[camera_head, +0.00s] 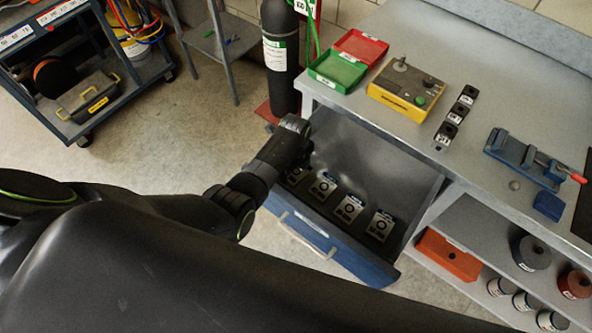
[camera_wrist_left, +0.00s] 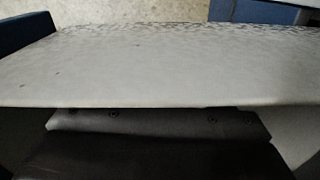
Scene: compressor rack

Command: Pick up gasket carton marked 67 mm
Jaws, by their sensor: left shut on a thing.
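Several gasket cartons stand in a row in the open drawer (camera_head: 325,237). Their pale faces each carry a dark ring: one carton (camera_head: 323,186), another (camera_head: 348,208) and the one at the right end (camera_head: 380,225). One more carton (camera_head: 295,175) is partly hidden by my left arm. The size markings are too small to read. My left gripper (camera_head: 302,156) is at the drawer's left end, shut on a carton. Its fingertips are mostly hidden in the head view. In the left wrist view a pale flat surface (camera_wrist_left: 160,70) fills most of the picture. My right gripper is not in view.
The workbench (camera_head: 400,140) above the drawer bears red and green bins (camera_head: 345,62), a yellow tester (camera_head: 406,88) and a blue vise (camera_head: 525,160). A dark gas cylinder (camera_head: 280,60) stands left of the bench. Shelves on the right hold an orange case (camera_head: 447,256).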

